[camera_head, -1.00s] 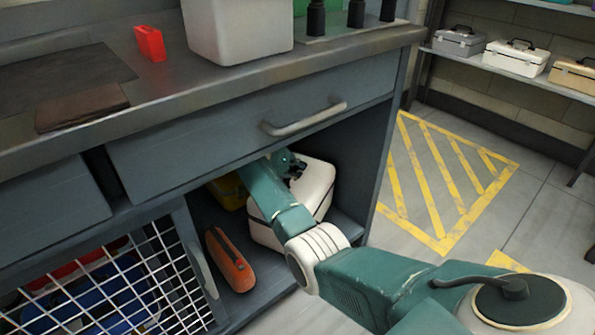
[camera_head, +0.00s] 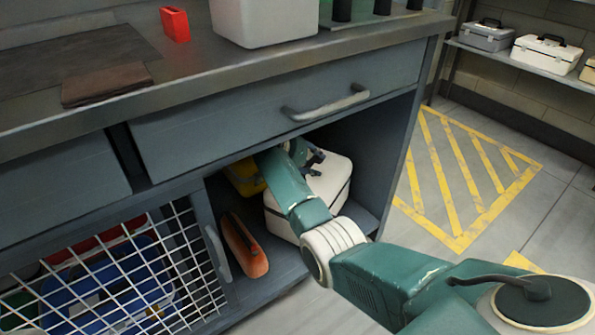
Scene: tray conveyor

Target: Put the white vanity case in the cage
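A white, boxy case (camera_head: 337,184) with a dark seam stands in the open compartment under the counter. My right arm reaches into that compartment from the front. My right gripper (camera_head: 314,160) is at the top of the case; its dark fingers are small and partly hidden by my arm, so I cannot tell if they are shut on a handle. The wire-mesh cage (camera_head: 115,277) is at lower left, with blue and red things behind its bars. Another white case (camera_head: 546,55) with a dark handle sits on the shelf at right. My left gripper is not in view.
An orange case (camera_head: 244,247) and a yellow thing (camera_head: 243,178) share the compartment. A drawer with a grey handle (camera_head: 326,104) is just above. The counter bears a red object (camera_head: 175,25) and a white bin (camera_head: 263,22). The yellow-striped floor (camera_head: 465,180) is clear.

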